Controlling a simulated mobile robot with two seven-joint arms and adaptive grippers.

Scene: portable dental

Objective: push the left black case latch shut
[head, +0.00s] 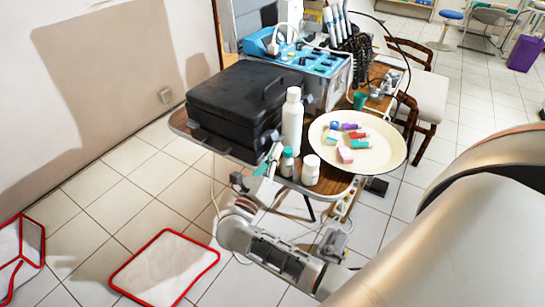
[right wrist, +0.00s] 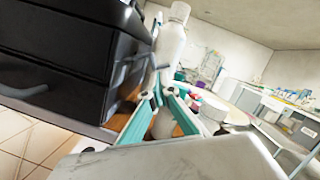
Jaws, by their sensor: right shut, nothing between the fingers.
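The black case (head: 235,105) sits lid-down on the wooden cart top; it fills the left of the right wrist view (right wrist: 60,45). A small grey latch (head: 276,134) shows at the near corner of the case's right-hand side, and a second grey latch (head: 308,98) shows farther back. A light grey latch (right wrist: 120,74) stands out from the case in the right wrist view. My right gripper (head: 270,158) is shut and empty, close beside the case's near corner; its teal fingers (right wrist: 157,90) are just right of that latch. Contact cannot be told. My left gripper is not in view.
A tall white bottle (head: 292,120) stands right behind my fingers. A round cream tray (head: 385,155) holds several small items. A blue device (head: 320,65) is behind the case.

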